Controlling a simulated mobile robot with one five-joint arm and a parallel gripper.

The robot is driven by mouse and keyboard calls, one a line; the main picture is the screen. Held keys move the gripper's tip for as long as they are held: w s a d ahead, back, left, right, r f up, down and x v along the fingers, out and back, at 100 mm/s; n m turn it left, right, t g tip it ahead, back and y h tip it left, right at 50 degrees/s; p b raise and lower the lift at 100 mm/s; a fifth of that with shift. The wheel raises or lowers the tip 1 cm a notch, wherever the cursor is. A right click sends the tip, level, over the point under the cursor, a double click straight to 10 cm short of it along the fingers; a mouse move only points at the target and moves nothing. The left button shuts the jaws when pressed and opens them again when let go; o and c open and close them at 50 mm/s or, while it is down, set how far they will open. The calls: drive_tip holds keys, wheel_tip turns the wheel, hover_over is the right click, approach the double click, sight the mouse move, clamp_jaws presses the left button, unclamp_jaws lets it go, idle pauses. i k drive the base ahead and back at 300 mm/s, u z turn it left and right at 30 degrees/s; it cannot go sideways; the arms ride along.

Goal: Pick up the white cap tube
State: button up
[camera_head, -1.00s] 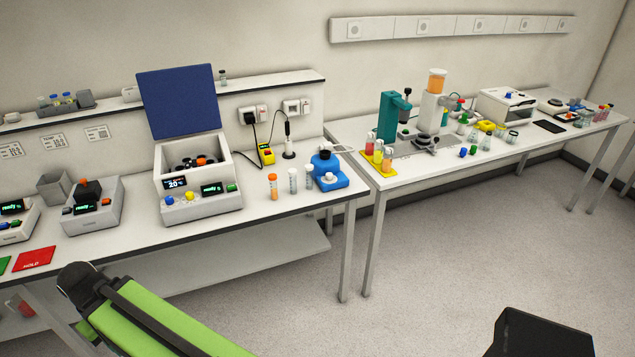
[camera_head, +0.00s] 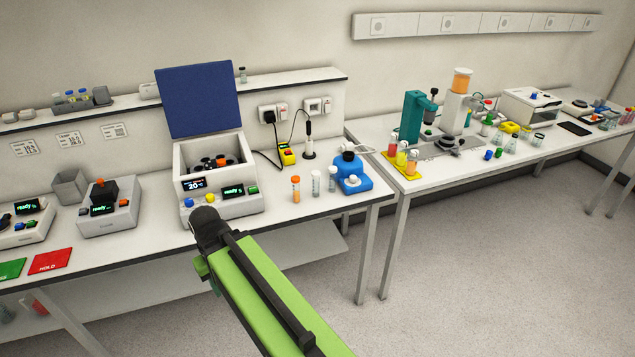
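Two pale-topped tubes stand upright side by side on the left bench, between an orange-capped tube and the blue device. The left pale tube (camera_head: 316,184) and the right pale tube (camera_head: 332,180) look alike. They are too small to tell for certain which has the white cap. The orange-capped tube (camera_head: 296,190) stands just left of them. My green arm reaches up from the bottom, its black joint in front of the bench edge. My gripper is not in view, so whether it is open or shut does not show.
A centrifuge-like device (camera_head: 212,178) with its blue lid raised stands left of the tubes. The blue device (camera_head: 352,182) is close on their right. A yellow box (camera_head: 287,155) with cables lies behind. The bench front before the tubes is clear. Floor (camera_head: 450,280) is open at right.

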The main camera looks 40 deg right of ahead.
sight(316, 173)
drive_tip(key=i, duration=0.95)
drive_tip(key=u, duration=0.05)
